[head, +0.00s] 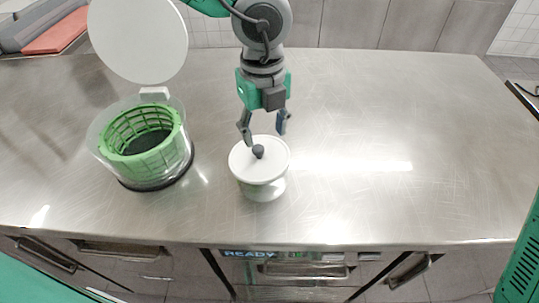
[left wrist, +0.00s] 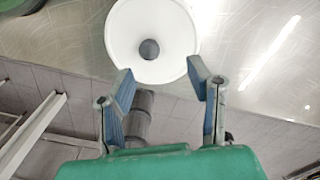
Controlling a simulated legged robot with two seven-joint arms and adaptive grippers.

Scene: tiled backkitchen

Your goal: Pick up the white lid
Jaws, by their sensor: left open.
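The white lid (head: 272,154) is round with a dark grey knob and sits on a white pot (head: 262,190) on the steel counter. My left gripper (head: 264,126) is open and empty, just above and behind the lid, its fingers pointing down toward the knob. In the left wrist view the lid (left wrist: 165,25) and its knob lie beyond the open fingertips (left wrist: 172,80); no contact shows there. My right gripper is not in view.
A clear container with a green basket (head: 145,140) stands left of the pot, its round white cover (head: 138,40) raised. A red board (head: 58,30) lies at the back left. The counter (head: 400,120) to the right is clear. Drawers with handles (head: 300,270) are below the front edge.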

